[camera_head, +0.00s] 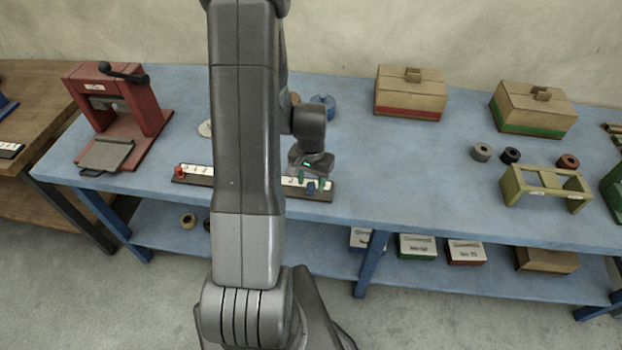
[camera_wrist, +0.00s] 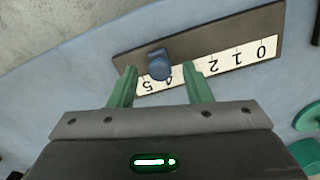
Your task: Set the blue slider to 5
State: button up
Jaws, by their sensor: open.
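The blue slider (camera_head: 311,188) is a small knob on a dark board with a white number scale on the blue table. In the wrist view the blue slider (camera_wrist: 160,63) stands near the 5 and 4 end of the scale (camera_wrist: 237,60); its exact reading is unclear. My gripper (camera_wrist: 161,82) has its two green fingers open, one on each side of the knob in the picture, with gaps between. The 3 is hidden by the right finger. In the head view my gripper (camera_head: 314,180) is low over the blue slider.
A red slider (camera_head: 180,170) sits on a similar scale to the left, partly behind my arm. A red press (camera_head: 140,115) stands at the back left. Cardboard boxes (camera_head: 410,95), tape rolls (camera_head: 482,152) and a yellow-green frame (camera_head: 545,188) are to the right.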

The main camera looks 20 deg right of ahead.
grip_shut()
jog(key=shift+s+d+b, duration=0.25)
jog(key=shift+s+d, duration=0.2)
jog(key=shift+d, duration=0.35)
jog(key=shift+s+d+b, duration=0.25)
jog(key=shift+s+d, duration=0.2)
jog(key=shift+d, duration=0.3)
jog(key=shift+a, duration=0.1)
grip_release()
notch_tip(320, 180, up, 14)
jog(key=shift+b, duration=0.4)
jog(key=shift+f, duration=0.1)
